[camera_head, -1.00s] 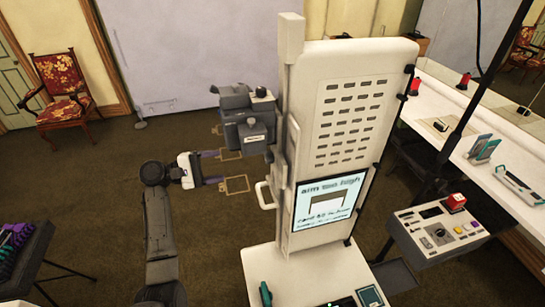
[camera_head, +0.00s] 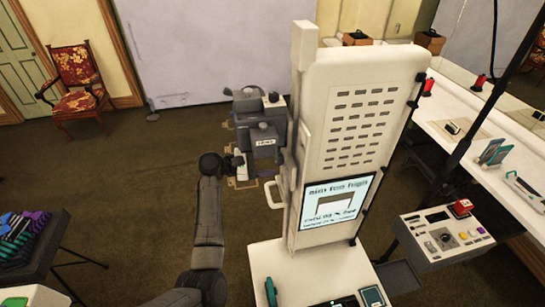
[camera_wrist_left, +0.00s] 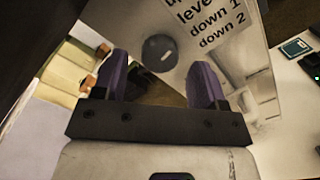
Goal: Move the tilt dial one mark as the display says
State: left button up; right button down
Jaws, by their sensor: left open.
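The tilt dial (camera_wrist_left: 160,54) is a dark round knob with a small white mark, on a pale panel in the left wrist view. The mark is on its right side, facing the label (camera_wrist_left: 215,20), where "level", "down 1" and "down 2" are readable and the top line is cut off. My left gripper (camera_wrist_left: 155,76) is open, its purple fingers on either side of the dial in the picture; I cannot tell if they touch it. In the head view it is beside the grey camera unit (camera_head: 264,141), fingers hidden. The display (camera_head: 338,203) shows a picture and blurred text.
The display sits on a tall white slotted panel (camera_head: 361,110). A handle (camera_head: 270,194) sticks out near my left gripper. A control box (camera_head: 445,236) with a red item stands at the right. The floor left of my arm is open up to a dark table (camera_head: 60,255).

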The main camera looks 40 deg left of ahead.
pick_arm(q)
jog(key=shift+x, duration=0.9)
